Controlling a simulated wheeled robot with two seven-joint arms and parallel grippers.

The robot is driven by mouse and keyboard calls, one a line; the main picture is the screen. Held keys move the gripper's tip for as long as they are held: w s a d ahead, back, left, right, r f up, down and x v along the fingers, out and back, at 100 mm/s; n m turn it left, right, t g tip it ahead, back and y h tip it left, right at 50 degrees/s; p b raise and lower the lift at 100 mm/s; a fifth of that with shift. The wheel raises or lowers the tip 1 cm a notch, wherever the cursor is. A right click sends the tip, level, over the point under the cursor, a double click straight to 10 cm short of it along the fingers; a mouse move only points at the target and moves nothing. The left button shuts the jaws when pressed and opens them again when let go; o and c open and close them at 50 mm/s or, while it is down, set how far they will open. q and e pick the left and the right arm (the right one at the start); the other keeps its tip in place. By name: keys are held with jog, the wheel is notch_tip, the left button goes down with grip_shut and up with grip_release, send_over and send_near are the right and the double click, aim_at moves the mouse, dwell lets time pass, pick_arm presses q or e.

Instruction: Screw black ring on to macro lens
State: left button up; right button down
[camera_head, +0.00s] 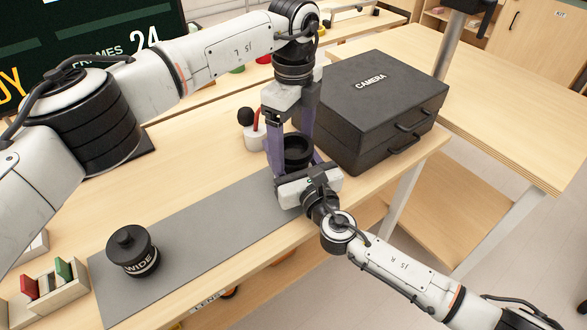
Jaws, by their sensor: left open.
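My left gripper (290,137) reaches down from above at the right end of the grey mat, its purple fingers open and spread. A black round piece with a dark hollow top (298,147) is between and just below these fingers. I cannot tell whether it is the macro lens, the black ring or both together; no label shows. My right gripper (294,168) comes in low from the right, its pale body in front of the black piece. Its fingers are mostly hidden, so I cannot tell whether they grip the piece.
A black lens marked WIDE (133,252) stands on the grey mat (205,235). A black CAMERA case (375,105) stands close behind right. A white holder with a red stick (254,134) is behind the grippers. A small box with coloured cards (50,290) is front left.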

pick_arm(q)
jog(key=c, duration=1.1)
jog(key=m, duration=1.2)
jog(key=shift+m, duration=0.3)
jog(key=m, duration=0.4)
jog(key=o, duration=1.2)
jog(key=shift+c, duration=0.2)
jog(key=shift+d, duration=0.1)
